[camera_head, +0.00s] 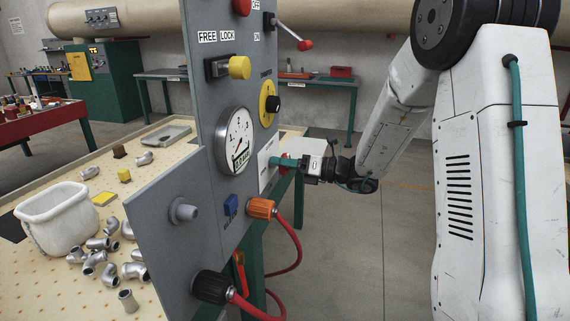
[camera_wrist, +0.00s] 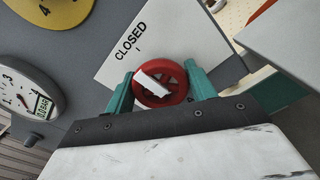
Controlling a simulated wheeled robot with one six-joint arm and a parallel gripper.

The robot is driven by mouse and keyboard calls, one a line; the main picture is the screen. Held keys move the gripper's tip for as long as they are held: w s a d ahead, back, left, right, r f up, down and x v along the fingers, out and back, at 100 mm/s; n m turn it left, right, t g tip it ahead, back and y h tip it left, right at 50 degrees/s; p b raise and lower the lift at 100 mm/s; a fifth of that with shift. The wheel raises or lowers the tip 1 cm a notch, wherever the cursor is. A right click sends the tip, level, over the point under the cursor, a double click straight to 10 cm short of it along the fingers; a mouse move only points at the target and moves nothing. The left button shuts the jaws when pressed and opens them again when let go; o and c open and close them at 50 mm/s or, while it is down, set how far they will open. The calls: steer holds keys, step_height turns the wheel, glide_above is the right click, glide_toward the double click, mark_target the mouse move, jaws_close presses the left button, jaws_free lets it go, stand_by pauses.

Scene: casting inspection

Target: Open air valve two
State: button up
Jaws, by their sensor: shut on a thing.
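A red round valve handwheel (camera_wrist: 177,82) with a white pointer bar is on the grey panel, in front of a white label plate (camera_wrist: 128,62) that reads "CLOSED". My gripper (camera_wrist: 161,88) has its green fingers on either side of the handwheel, shut on its rim. In the head view my gripper (camera_head: 287,163) reaches the panel's right edge from the right, and only a little red of the handwheel shows past the fingers. The number of this valve cannot be read.
The grey panel (camera_head: 160,225) carries a pressure gauge (camera_head: 235,140), a yellow knob (camera_head: 239,67), a yellow dial (camera_head: 268,103), a red-tipped lever (camera_head: 305,45) and an orange hose connector (camera_head: 262,208) with a red hose. A white bin (camera_head: 58,215) and several metal fittings are on the table at left.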

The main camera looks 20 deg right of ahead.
steer(key=shift+n, duration=0.3)
steer(key=n, duration=0.3)
steer(key=shift+n, duration=0.3)
steer(key=n, duration=0.4)
steer(key=shift+n, duration=0.3)
steer(key=n, duration=0.4)
steer(key=shift+s+n, duration=0.1)
steer(key=shift+n, duration=2.4)
steer(key=o, duration=1)
